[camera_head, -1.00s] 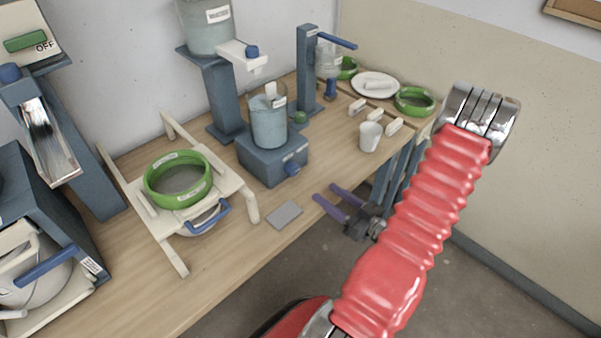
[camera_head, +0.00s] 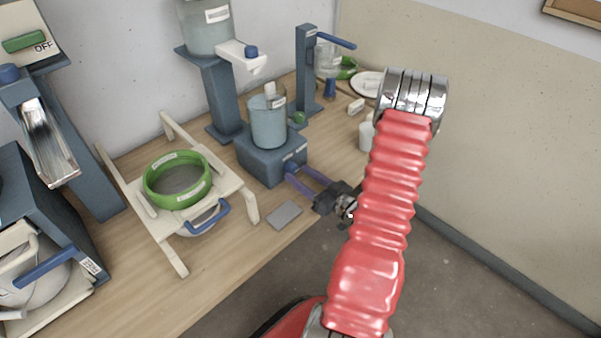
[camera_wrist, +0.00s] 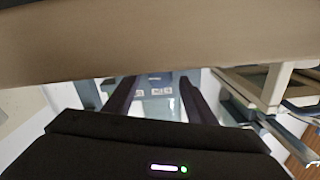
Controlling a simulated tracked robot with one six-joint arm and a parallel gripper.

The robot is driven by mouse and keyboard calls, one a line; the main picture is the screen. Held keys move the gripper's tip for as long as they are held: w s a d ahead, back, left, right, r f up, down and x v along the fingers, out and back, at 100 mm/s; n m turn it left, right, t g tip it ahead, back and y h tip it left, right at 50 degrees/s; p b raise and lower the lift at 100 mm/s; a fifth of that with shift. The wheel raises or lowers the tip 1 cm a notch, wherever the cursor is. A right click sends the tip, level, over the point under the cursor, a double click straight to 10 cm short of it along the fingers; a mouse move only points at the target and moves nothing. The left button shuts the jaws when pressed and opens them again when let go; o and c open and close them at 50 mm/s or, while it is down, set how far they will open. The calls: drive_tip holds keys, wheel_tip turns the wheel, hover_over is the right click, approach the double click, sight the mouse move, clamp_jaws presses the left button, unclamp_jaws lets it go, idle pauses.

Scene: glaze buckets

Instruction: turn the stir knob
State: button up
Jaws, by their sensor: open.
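The stir knob (camera_head: 291,166) is a small blue knob on the front of a blue-grey stirrer base (camera_head: 262,160). A clear beaker of pale blue liquid (camera_head: 268,122) stands on that base. My gripper (camera_head: 297,172) is open, with its purple fingers reaching from the right to the front of the base. The fingertips are right at the knob and partly cover it; I cannot tell whether they touch it. In the wrist view the two dark fingers are spread, with the stirrer base (camera_wrist: 157,108) between them; the knob is not clear there.
A white stand (camera_head: 235,183) with a green-rimmed sieve (camera_head: 178,200) is left of the stirrer. A grey tile (camera_head: 285,215) lies in front of it. A blue post with a lever (camera_head: 308,75) and a white cup (camera_head: 366,136) stand behind my gripper. A dispenser column (camera_head: 221,97) rises behind the beaker.

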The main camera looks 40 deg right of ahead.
drive_tip(key=shift+w, duration=0.8)
drive_tip(key=shift+c, duration=0.6)
drive_tip(key=c, duration=0.9)
drive_tip(key=shift+d, duration=0.3)
drive_tip(key=shift+a, duration=0.2)
